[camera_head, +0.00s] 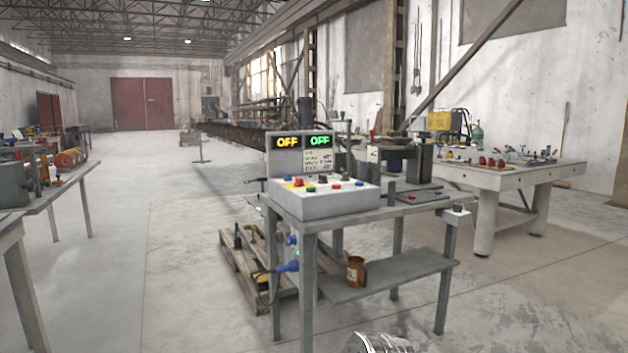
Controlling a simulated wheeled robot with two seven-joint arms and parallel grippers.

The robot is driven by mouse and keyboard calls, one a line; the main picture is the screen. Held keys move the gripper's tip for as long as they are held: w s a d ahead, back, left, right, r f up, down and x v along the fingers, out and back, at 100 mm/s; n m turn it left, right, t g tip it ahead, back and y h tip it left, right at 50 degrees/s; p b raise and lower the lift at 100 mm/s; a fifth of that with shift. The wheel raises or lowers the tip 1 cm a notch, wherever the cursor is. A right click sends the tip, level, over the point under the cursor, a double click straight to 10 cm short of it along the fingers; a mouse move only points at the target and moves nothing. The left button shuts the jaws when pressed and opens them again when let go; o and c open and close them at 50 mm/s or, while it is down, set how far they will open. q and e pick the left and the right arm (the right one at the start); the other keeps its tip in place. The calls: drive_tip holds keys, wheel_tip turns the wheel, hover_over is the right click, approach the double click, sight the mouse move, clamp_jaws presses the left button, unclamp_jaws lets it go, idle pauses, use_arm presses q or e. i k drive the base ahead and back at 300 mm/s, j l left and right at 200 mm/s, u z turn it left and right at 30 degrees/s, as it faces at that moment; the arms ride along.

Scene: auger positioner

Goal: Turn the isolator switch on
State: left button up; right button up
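A grey workbench (405,212) stands a short way ahead. On it is a control box (335,203) with several coloured buttons and a dark knob. Behind the box an upright display panel (302,155) reads OFF in yellow and OFF in green. A small grey box with a dark knob (458,210) is at the bench's right front corner. Blue connectors (288,267) and a small green spot are at the bench's left side. I cannot tell for sure which of these is the isolator switch.
A wooden pallet (245,262) lies left of the bench, and a brown can (355,270) sits on its lower shelf. Other tables stand left and right. The floor at left centre is clear.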

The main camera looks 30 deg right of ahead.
sight(300, 181)
drive_tip(key=i+z, duration=0.15)
drive_tip(key=z, duration=0.7)
drive_tip(key=i+j+z, duration=0.9)
drive_tip(key=j, duration=0.25)
